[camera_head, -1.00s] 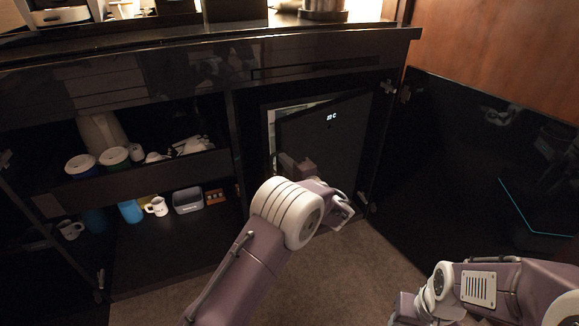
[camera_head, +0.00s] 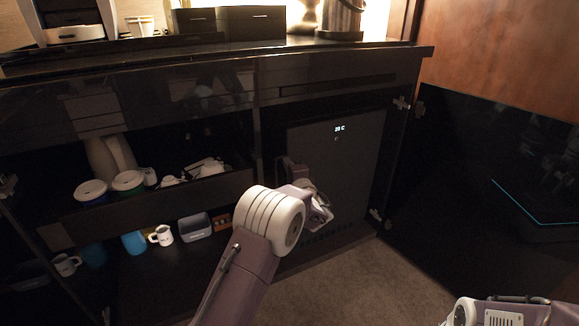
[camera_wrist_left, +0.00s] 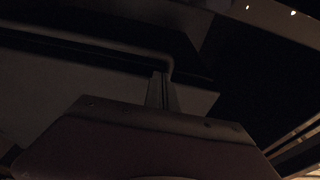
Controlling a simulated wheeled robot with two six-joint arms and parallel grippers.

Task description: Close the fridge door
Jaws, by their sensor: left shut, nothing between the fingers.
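The fridge door (camera_head: 355,170) is a dark panel with a small lit temperature display. In the head view it sits inside the cabinet opening and looks flush or nearly flush; no lit interior shows. My left gripper (camera_head: 319,208) is shut and empty, in front of the door's left part. The head view does not settle whether it touches the door. In the dark left wrist view, the shut fingers (camera_wrist_left: 162,92) show against a pale panel. My right gripper is out of the picture; only part of my right arm shows at the bottom right.
An open shelf section on the left holds cups, mugs (camera_head: 160,235) and a grey container (camera_head: 194,227). An open dark cabinet door (camera_head: 470,190) stands to the right. The countertop (camera_head: 215,52) runs above. Brown carpet (camera_head: 370,285) is clear in front.

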